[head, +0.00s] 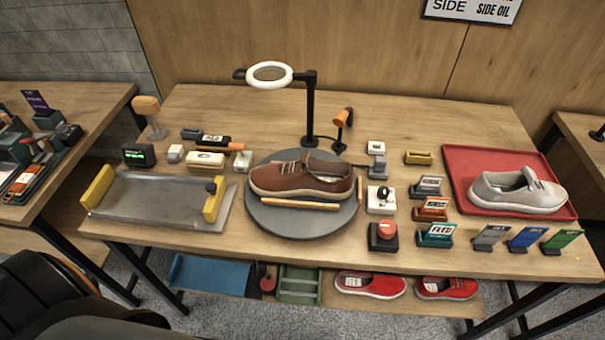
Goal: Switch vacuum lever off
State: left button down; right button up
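No part is clearly labelled as the vacuum lever. A white box (376,206) with an upright black knob or lever (383,193) stands right of the round turntable (268,219). A grey metal tray (150,199) with yellow end pieces lies at the left front of the table, with a small black knob (211,188) on its right end. I cannot tell which of these is the vacuum lever, or its on or off position. A brown shoe (302,181) sits on the turntable with wooden bars beside it. Neither gripper shows in the head view.
A ring lamp (269,75) stands behind the turntable. A red tray (463,162) holds a light sneaker (517,191). Red shoes (370,285) sit on the shelf below.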

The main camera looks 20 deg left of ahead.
aim_at(232, 146)
jog(key=u, duration=1.65)
jog(key=i+j, duration=0.1)
jog(key=j, duration=0.3)
jog(key=i+j, duration=0.1)
jog(key=j, duration=0.25)
jog(key=i+j, duration=0.1)
jog(key=j, duration=0.3)
